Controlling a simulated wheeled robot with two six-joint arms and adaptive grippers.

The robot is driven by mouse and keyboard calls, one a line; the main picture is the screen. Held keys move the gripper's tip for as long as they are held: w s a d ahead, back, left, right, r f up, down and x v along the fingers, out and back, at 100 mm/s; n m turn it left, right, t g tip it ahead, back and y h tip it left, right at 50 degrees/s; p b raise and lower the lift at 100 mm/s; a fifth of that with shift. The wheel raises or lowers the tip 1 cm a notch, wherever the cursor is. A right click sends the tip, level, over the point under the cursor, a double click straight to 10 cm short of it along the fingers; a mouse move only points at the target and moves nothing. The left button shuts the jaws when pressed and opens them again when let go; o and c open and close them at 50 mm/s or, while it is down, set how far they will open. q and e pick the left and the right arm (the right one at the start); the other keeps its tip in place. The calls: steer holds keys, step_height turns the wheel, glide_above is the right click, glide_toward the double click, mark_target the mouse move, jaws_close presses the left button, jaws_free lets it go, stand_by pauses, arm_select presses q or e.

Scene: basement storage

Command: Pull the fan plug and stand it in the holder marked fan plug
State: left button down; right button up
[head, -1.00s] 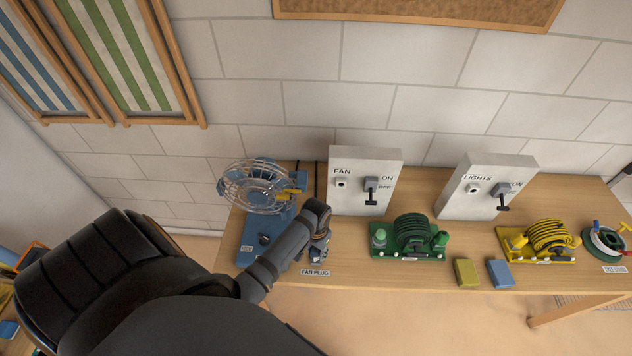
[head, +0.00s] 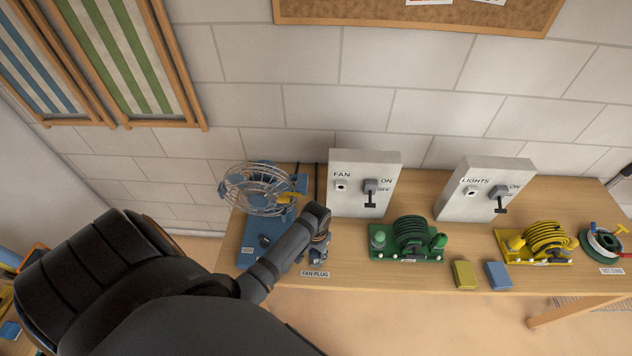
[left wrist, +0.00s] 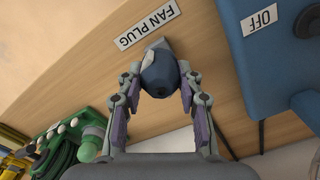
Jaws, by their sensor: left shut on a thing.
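My left gripper (head: 319,252) is at the front edge of the table, just behind the label FAN PLUG (head: 315,274). In the left wrist view the gripper (left wrist: 158,88) is shut on the dark blue, rounded fan plug (left wrist: 160,72). A small grey piece (left wrist: 158,45) shows between the plug and the FAN PLUG label; it seems to be the holder, mostly hidden. I cannot tell whether the plug is seated in it. My right gripper is out of view.
The blue fan (head: 262,190) stands close left of my gripper. A green cable reel (head: 411,236) is to the right, then yellow and blue blocks (head: 465,274), a yellow reel (head: 549,238) and the LIGHTS box (head: 480,200). My forearm hides the table's left front.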

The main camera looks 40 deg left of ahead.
mark_target(316, 251)
arm_select(q)
steer(key=shift+f+b, duration=0.6)
steer(key=shift+f, duration=0.8)
steer(key=c, duration=0.8)
jaws_free()
steer(key=shift+r, duration=0.1)
step_height(316, 251, up, 12)
steer(key=shift+f, duration=0.1)
stand_by(0.5)
